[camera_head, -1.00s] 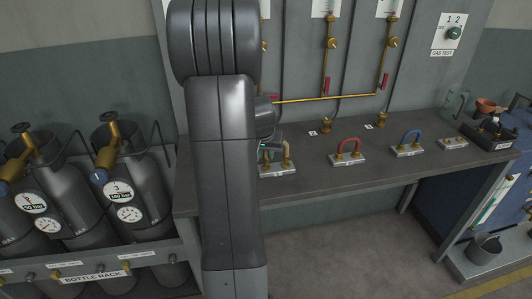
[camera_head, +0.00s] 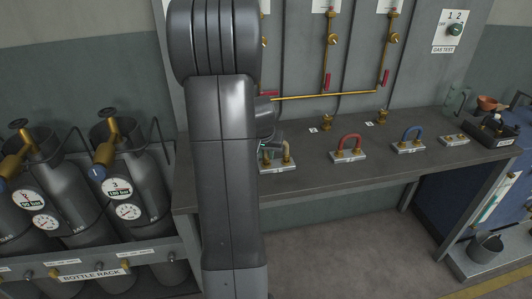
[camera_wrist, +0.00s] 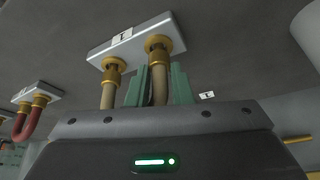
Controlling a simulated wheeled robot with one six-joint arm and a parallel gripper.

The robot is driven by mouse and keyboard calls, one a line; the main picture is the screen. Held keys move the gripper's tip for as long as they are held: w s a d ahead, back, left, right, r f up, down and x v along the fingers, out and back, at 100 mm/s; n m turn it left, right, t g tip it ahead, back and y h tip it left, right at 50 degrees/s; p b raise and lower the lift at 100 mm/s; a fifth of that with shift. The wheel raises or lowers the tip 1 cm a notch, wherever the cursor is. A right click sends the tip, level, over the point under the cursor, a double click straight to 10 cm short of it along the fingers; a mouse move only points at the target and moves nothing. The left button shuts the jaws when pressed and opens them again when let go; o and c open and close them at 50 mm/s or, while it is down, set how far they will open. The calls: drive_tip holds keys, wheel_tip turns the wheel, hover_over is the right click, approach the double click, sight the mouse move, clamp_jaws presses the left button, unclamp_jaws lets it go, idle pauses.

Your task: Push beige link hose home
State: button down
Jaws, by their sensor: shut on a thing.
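The beige link hose (camera_wrist: 108,93) is a U-shaped hose with its two ends at brass sockets on a white block, seen in the wrist view. The block (camera_wrist: 136,38) carries a small label. In the head view the hose (camera_head: 286,150) stands on its block on the bench, partly hidden by my arm. My gripper (camera_wrist: 160,84) has green fingers, shut around the hose leg on the right in the wrist view. The lower bend is hidden behind the gripper body. I cannot tell how deep either hose end sits in its socket.
Gas bottles (camera_head: 130,180) fill the rack at left. Bare bench lies in front of the blocks.

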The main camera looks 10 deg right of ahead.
drive_tip(key=shift+f+b, duration=0.45)
drive_tip(key=shift+f, duration=0.1)
drive_tip(key=c, duration=1.2)
unclamp_jaws()
drive_tip(key=v, duration=1.4)
drive_tip(key=shift+f, duration=0.1)
drive_tip(key=x, duration=1.3)
drive_tip(key=shift+w+d+f, duration=0.1)
drive_tip(key=shift+w+f, duration=0.15)
drive_tip(key=shift+f, duration=0.05)
drive_tip(key=shift+s+r, duration=0.1)
